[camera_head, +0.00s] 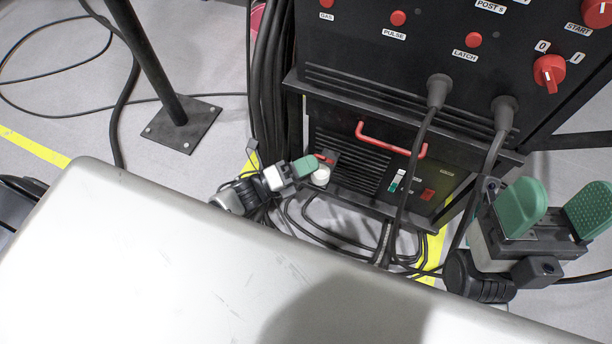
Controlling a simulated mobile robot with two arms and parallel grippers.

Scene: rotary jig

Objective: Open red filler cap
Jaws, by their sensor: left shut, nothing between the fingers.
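A small red piece (327,157), which looks like the red filler cap, shows at the left end of the lower black unit. A white round neck or reservoir (320,178) is just below it. My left gripper (312,163) has green fingers, shut and empty, with their tips right beside the red piece. I cannot tell whether they touch it. The fingers partly hide the cap, and its open or closed state is too small to read. My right gripper (557,212) is open and empty at the right, in front of the machine and well away from the cap.
The lower unit has a red handle (390,140). The black control panel (440,60) above carries red buttons and a rotary switch (549,72). Thick cables hang in front and coil on the floor. A pale grey surface (150,270) fills the foreground. A black post (150,65) stands left.

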